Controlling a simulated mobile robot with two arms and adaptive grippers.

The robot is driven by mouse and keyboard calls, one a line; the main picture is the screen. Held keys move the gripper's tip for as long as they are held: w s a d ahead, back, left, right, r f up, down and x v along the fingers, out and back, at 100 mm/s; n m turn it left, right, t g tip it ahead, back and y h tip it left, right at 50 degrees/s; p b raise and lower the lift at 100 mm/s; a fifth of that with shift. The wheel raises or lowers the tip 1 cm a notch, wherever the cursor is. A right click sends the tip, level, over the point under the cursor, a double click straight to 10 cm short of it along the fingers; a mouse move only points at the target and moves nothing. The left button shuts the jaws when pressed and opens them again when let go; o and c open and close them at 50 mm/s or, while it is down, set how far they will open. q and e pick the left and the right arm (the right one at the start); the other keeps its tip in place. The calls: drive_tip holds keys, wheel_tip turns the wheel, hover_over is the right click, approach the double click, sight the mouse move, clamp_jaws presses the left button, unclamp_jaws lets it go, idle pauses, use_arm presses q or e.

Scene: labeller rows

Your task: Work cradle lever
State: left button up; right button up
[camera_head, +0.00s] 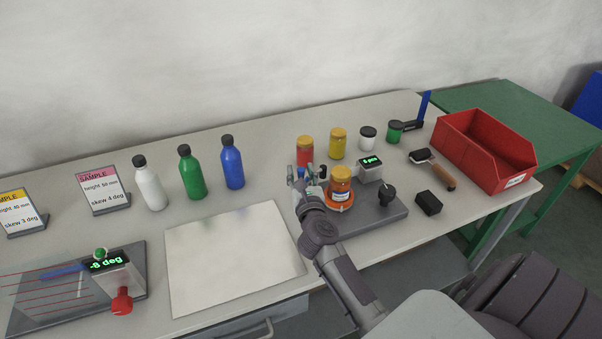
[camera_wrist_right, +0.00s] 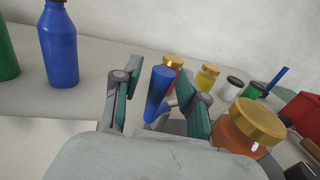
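The labelling cradle's grey base (camera_head: 385,228) stands at the right of the table. An orange jar with a gold lid (camera_head: 341,188) sits upright in its orange holder; the jar is large at right in the wrist view (camera_wrist_right: 245,128). The lever has a blue grip (camera_wrist_right: 158,92) and a pale metal rod at its lower right. My right gripper (camera_head: 305,177) is at the cradle's left side, beside the jar. In the wrist view its teal-padded fingers (camera_wrist_right: 160,100) are open on either side of the blue grip, with visible gaps. My left gripper is out of view.
A display reading "8 pcs" (camera_head: 370,169) and a black knob (camera_head: 387,195) are on the cradle. Red (camera_head: 305,152) and yellow (camera_head: 338,144) jars stand behind. Blue (camera_head: 232,164), green and white bottles stand left. A white mat (camera_head: 235,258) lies clear. A red bin (camera_head: 485,150) is right.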

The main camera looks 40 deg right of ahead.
drive_tip(key=v, duration=1.2)
idle(0.3)
